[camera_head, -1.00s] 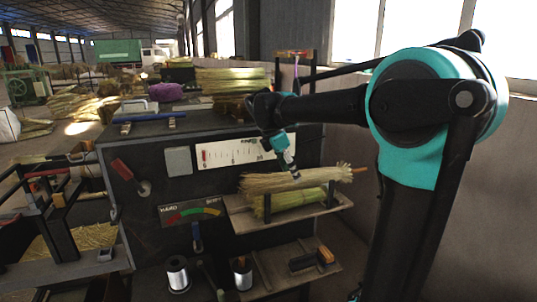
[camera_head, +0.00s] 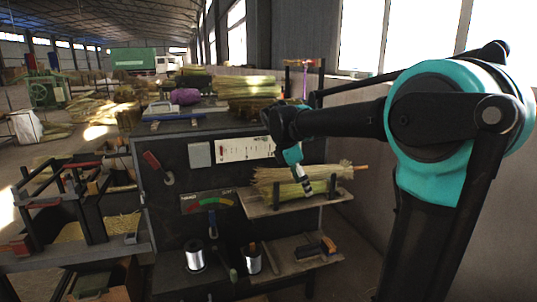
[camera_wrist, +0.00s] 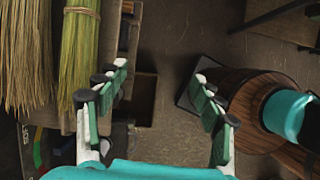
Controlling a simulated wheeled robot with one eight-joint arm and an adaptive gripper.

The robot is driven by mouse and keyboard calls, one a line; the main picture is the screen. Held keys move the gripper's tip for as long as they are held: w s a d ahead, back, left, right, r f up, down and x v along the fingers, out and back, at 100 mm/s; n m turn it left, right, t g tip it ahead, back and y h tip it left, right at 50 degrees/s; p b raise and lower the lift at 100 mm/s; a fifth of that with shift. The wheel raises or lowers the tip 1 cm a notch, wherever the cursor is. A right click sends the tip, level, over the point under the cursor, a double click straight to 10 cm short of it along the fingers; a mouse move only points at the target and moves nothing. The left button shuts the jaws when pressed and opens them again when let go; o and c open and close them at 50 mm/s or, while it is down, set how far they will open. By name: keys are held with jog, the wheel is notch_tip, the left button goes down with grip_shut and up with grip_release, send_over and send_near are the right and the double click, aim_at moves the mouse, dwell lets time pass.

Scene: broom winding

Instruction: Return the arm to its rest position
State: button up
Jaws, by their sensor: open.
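My arm reaches in from the right in the head view, with its dark links and teal joint housing. My gripper (camera_head: 304,186) hangs at its end, pointing down, in front of the upper shelf of straw bundles. In the wrist view my gripper (camera_wrist: 160,72) has its two green-and-white fingers wide apart, with nothing between them but the floor below. The straw bundles (camera_wrist: 78,55) lie to the left of the fingers there. Whether a fingertip touches the bundles in the head view is hard to tell.
A dark workstation panel (camera_head: 170,222) stands in front, with a bundle shelf (camera_head: 255,208) and a lower shelf (camera_head: 275,270). Wire spools (camera_head: 195,257) sit below. The wall and windows (camera_head: 410,35) are close on the right.

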jog(key=s+d+f+m+t+y, duration=0.1)
jog(key=s+d+f+m, duration=0.3)
jog(key=s+f+m, duration=0.6)
jog(key=s+d+f+m+t+y, duration=0.1)
jog(key=s+d+f+m+y, duration=0.2)
jog(key=s+f+m, duration=0.7)
notch_tip(320, 180, down, 3)
jog(key=shift+d+f+m+t, duration=0.1)
jog(key=shift+d+m+t, duration=0.3)
jog(key=shift+d, duration=0.1)
